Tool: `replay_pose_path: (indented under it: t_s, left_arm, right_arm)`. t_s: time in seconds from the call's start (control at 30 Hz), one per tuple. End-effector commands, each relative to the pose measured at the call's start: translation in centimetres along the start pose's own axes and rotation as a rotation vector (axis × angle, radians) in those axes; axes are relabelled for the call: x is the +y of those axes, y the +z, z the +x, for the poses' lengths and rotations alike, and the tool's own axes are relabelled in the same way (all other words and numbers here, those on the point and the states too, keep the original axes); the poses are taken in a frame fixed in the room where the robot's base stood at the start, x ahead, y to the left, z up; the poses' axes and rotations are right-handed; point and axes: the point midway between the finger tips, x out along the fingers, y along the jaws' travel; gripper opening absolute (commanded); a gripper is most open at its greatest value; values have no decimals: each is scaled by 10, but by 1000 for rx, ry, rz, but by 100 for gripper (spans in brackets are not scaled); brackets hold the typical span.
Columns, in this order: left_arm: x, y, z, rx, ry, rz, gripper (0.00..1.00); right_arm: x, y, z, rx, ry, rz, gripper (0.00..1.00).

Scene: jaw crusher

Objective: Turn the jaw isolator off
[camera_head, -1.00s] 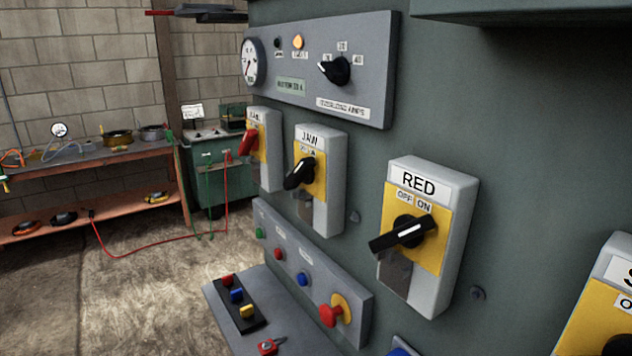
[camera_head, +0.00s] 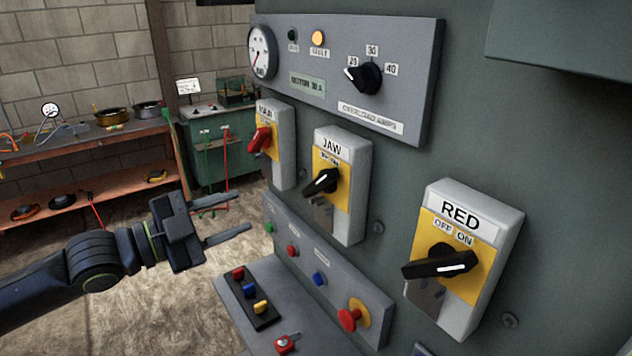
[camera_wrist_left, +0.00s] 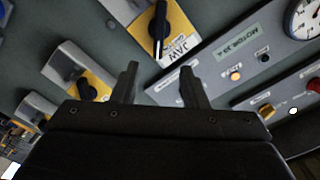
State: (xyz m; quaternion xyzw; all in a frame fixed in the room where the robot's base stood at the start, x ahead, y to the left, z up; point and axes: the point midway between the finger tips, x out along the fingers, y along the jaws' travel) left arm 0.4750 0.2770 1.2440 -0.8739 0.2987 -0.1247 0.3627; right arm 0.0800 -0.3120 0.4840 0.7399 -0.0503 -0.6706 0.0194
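The jaw isolator (camera_head: 342,185) is a grey box with a yellow plate, a "JAW" label and a black rotary handle (camera_head: 321,182). It is mounted on the green panel between the red-handled isolator and the RED isolator. The handle sits tilted, its white mark pointing up and right. My left gripper (camera_head: 242,217) is open and empty, left of and below the jaw isolator, clear of it. In the left wrist view the jaw handle (camera_wrist_left: 158,30) shows beyond the two spread fingers, at the top. My right gripper is out of view.
The RED isolator (camera_head: 463,255) stands at right, the red-handled isolator (camera_head: 275,142) at left. Above is a meter panel (camera_head: 418,75) with a selector knob. Below are a button strip (camera_head: 320,265) with a red emergency button (camera_head: 350,318) and a sloped ledge (camera_head: 300,320). Open floor lies left.

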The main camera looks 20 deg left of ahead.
Motion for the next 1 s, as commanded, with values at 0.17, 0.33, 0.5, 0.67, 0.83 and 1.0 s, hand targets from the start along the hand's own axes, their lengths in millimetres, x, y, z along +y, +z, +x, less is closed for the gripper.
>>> replay_pose_path:
  t_s: [0.17, 0.33, 0.5, 0.67, 0.83, 1.0]
  left_arm:
    - [-1, 2, 12, 3, -12, -5, 40]
    - [2, -1, 28, 11, 2, -5, 40]
    - [-1, 0, 40, 5, -4, -6, 40]
    - [0, -1, 53, 7, -1, -6, 40]
    - [-1, -1, 68, 5, -2, -5, 40]
    - [0, -2, 85, 6, 2, -7, 40]
  right_arm:
    - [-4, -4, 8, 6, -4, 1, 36]
    - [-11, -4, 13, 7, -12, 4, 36]
    - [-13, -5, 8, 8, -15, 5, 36]
    - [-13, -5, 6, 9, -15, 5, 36]
    - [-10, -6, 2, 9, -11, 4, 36]
    - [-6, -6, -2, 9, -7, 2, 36]
